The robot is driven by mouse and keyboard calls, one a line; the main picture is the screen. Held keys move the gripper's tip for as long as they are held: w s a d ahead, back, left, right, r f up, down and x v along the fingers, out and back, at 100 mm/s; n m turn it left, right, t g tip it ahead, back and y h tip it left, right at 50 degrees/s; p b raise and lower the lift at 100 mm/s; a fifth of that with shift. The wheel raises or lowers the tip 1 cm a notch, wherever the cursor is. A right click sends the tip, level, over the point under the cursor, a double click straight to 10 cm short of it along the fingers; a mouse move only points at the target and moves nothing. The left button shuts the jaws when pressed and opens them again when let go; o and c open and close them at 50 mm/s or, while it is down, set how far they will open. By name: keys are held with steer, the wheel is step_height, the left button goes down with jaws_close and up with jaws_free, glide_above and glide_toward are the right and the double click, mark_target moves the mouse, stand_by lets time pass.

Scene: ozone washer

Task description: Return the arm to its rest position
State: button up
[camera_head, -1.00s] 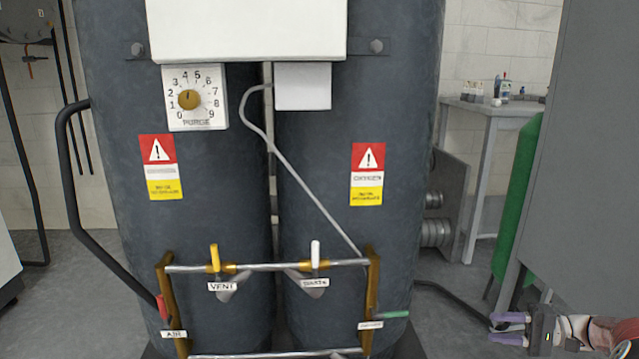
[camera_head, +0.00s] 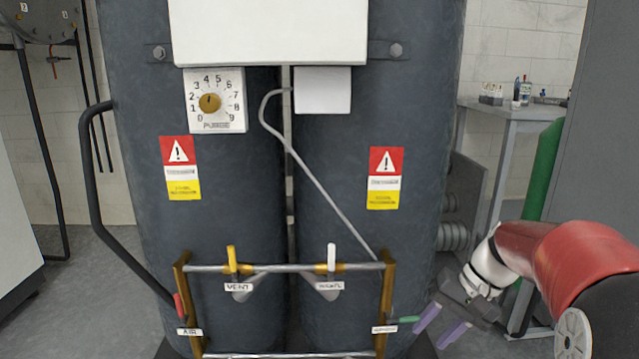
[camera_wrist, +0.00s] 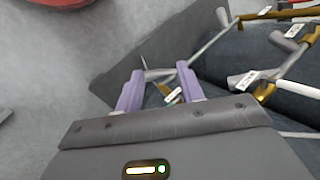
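My gripper (camera_head: 438,332) is at the lower right of the head view, on the red and white arm (camera_head: 540,255). Its two purple fingers are spread apart and point down and left. In the wrist view my gripper (camera_wrist: 161,86) is open, with nothing held between the fingers. The fingertips are close to the right side of the pipe frame (camera_head: 386,300), near the green handle (camera_head: 407,319). I cannot tell whether they touch it. The dark twin tanks (camera_head: 330,180) stand behind.
The purge dial (camera_head: 214,101) and the yellow vent valve (camera_head: 232,260) are on the tank front. A black hose (camera_head: 91,195) bends out on the left. A grey table (camera_head: 515,112) with bottles and a grey cabinet (camera_head: 612,130) stand at the right. Floor at the left is clear.

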steer(key=s+a+r+n+t+h, duration=0.1)
steer(key=s+a+t+h, duration=0.1)
steer(key=s, duration=0.6)
steer(key=s+a+r+n+t+h, duration=0.1)
steer(key=s+a+n+t+h, duration=0.1)
steer(key=s, duration=0.7)
steer(key=shift+s+a+r+t+h+p, duration=0.3)
steer(key=shift+a+t+h, duration=0.4)
steer(key=shift+a+h, duration=0.2)
steer(key=shift+c, duration=0.2)
